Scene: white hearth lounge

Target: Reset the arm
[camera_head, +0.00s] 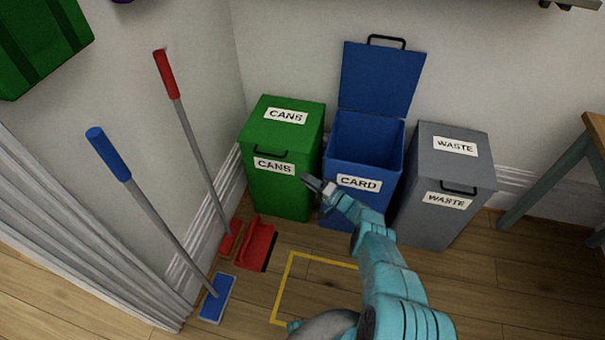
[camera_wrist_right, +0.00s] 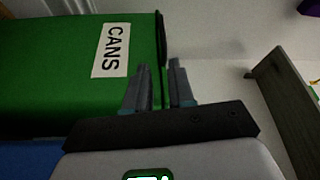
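My right arm comes in from the bottom of the head view, and its gripper (camera_head: 308,181) is in front of the green CANS bin (camera_head: 282,195) and the blue CARD bin (camera_head: 365,140). The green bin (camera_wrist_right: 60,75) lies behind the fingers there. The blue bin's lid stands up and open; the green bin's lid is shut. My left gripper is not in view.
A grey WASTE bin (camera_head: 430,218), lid shut, stands right of the blue bin. A red-handled broom (camera_head: 197,140), a red dustpan (camera_head: 257,243) and a blue-handled mop (camera_head: 165,222) are at left. A yellow outline (camera_head: 283,280) marks clear floor. A table (camera_head: 560,165) stands at right.

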